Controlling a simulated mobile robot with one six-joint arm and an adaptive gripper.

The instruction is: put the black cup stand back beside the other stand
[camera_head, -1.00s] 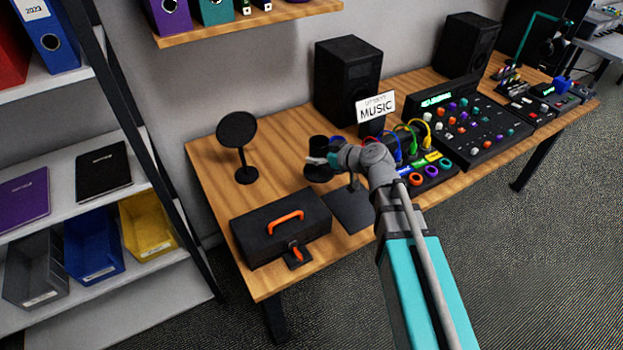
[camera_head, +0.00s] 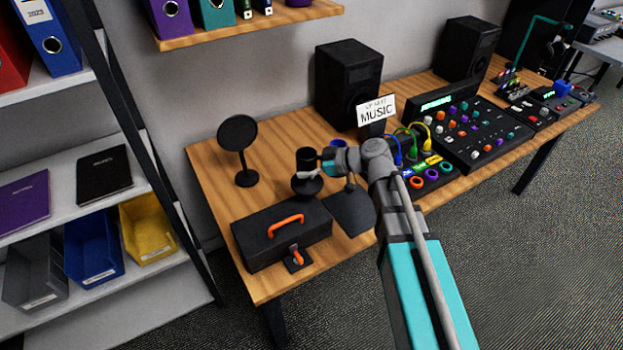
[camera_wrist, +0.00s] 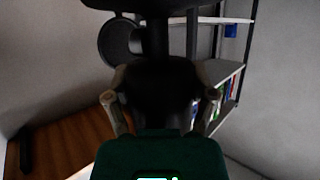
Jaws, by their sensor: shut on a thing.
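The black cup stand (camera_head: 309,157) has a cup-like top and a round base, and looks roughly upright. My gripper (camera_head: 318,172) is shut on its narrow middle and appears to hold it above the table, behind the black toolbox. In the wrist view the dark stand (camera_wrist: 155,78) fills the space between the two fingers of my gripper (camera_wrist: 160,96); its top is cut off. The other stand (camera_head: 237,133), black with a round disc on a stem and base, stands upright on the table to the left. Its disc also shows in the wrist view (camera_wrist: 117,42).
A black toolbox (camera_head: 265,243) with an orange handle lies at the table's front left. A dark flat pad (camera_head: 350,213) lies beside it. A speaker (camera_head: 347,85) and a MUSIC sign (camera_head: 376,110) stand behind. The wooden table (camera_head: 210,165) is bare around the disc stand.

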